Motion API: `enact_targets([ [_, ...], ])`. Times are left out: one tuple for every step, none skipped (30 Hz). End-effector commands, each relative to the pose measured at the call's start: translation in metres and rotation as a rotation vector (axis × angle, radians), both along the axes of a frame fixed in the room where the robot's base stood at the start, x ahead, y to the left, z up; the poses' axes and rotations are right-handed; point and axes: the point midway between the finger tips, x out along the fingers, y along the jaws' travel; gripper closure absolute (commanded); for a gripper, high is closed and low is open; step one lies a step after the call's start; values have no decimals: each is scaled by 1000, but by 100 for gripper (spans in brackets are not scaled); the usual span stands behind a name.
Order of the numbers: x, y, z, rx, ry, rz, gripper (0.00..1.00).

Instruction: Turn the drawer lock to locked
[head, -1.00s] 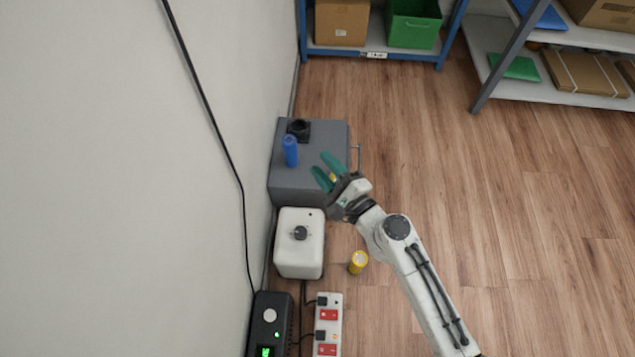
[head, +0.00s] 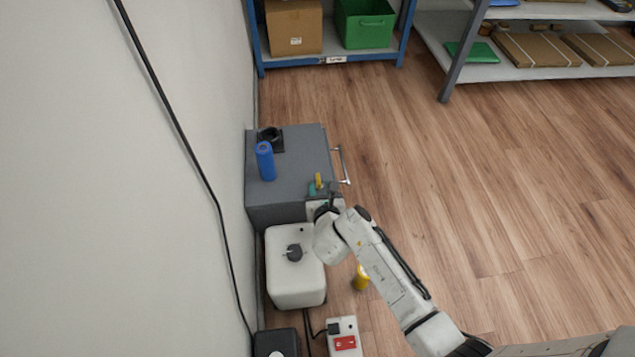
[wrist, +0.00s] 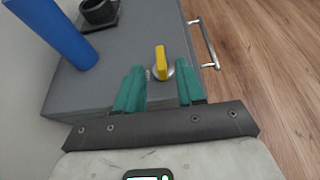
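The drawer lock (wrist: 162,64) is a yellow lever on a round metal base on the top of the grey cabinet (wrist: 100,86). In the head view the yellow lever (head: 318,181) shows just beyond my gripper's fingers. My gripper (wrist: 158,90) has green fingers spread apart, with the lock's lever between and slightly beyond their tips in the wrist view. The fingers do not appear to touch the lever. In the head view my gripper (head: 319,189) is over the cabinet's near right corner, and my wrist hides part of the cabinet edge.
A blue cylinder (head: 265,161) and a black cup (head: 270,138) stand on the cabinet. A metal handle (head: 341,165) sticks out on its right side. A white canister (head: 294,268), a yellow can (head: 362,278) and a power strip (head: 344,338) are nearer. Floor to the right is clear.

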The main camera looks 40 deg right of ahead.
Motion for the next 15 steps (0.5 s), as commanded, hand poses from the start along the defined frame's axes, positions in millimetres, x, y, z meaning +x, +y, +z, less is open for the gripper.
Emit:
enact_targets([
  [8, -6, -8, 1, -1, -2, 62],
  [13, -8, -10, 1, -2, -2, 62],
  [18, -12, -12, 0, -1, -1, 62],
  [21, -14, -14, 1, -2, -1, 62],
  [25, -16, -15, 1, -2, -1, 62],
  [28, -19, -17, -1, -1, -1, 62],
  [31, -21, -18, 0, -1, -1, 62],
  [33, -23, -19, 0, -1, -1, 62],
  [36, -24, -20, -1, -1, 0, 62],
  [38, -26, -21, -1, -1, 0, 62],
  [39, -26, -21, -1, -1, 0, 62],
  [40, -27, -21, -1, 0, 0, 62],
  [41, -28, -21, -1, 0, 0, 62],
  [42, -28, -21, -2, 0, 1, 62],
  [42, -29, -21, -2, 0, 1, 62],
])
